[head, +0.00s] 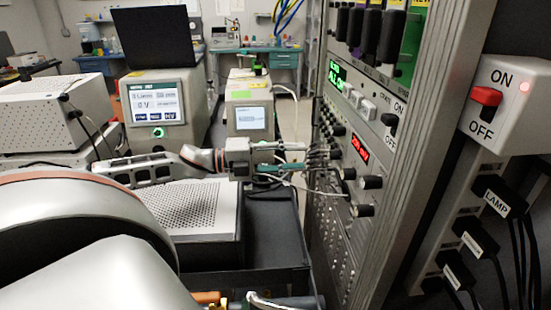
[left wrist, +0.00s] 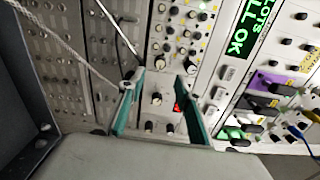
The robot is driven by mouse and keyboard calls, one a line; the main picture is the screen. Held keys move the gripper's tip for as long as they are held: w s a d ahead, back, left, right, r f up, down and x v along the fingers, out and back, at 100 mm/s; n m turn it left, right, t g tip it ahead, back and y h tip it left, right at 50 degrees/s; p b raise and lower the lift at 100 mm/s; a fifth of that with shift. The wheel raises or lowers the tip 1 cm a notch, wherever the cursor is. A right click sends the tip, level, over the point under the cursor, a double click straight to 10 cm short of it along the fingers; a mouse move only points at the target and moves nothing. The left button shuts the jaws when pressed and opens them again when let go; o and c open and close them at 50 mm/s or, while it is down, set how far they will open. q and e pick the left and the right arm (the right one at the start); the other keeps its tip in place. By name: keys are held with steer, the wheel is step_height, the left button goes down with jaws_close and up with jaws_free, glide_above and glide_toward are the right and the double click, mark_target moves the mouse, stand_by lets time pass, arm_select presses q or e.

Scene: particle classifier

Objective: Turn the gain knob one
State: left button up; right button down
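My left gripper (head: 303,157) reaches in from the left and faces the instrument rack's front panel (head: 335,215). In the left wrist view its two teal fingers (left wrist: 162,78) stand apart with no object held between them. Black knobs show between and beyond the fingers, one (left wrist: 156,98) near the middle and a pair (left wrist: 151,127) lower down. In the head view, black knobs (head: 371,182) sit below a red display (head: 360,148). The labels are too small to read, so I cannot tell which is the gain knob. My right gripper is not in view.
Cables (head: 325,190) hang in front of the panel near my left gripper. A perforated metal box (head: 200,210) lies below my left arm. A switch box (head: 505,100) with a red rocker is at right, above black plugs (head: 475,240).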

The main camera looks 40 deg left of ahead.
arm_select(q)
steer(key=shift+v, duration=2.35)
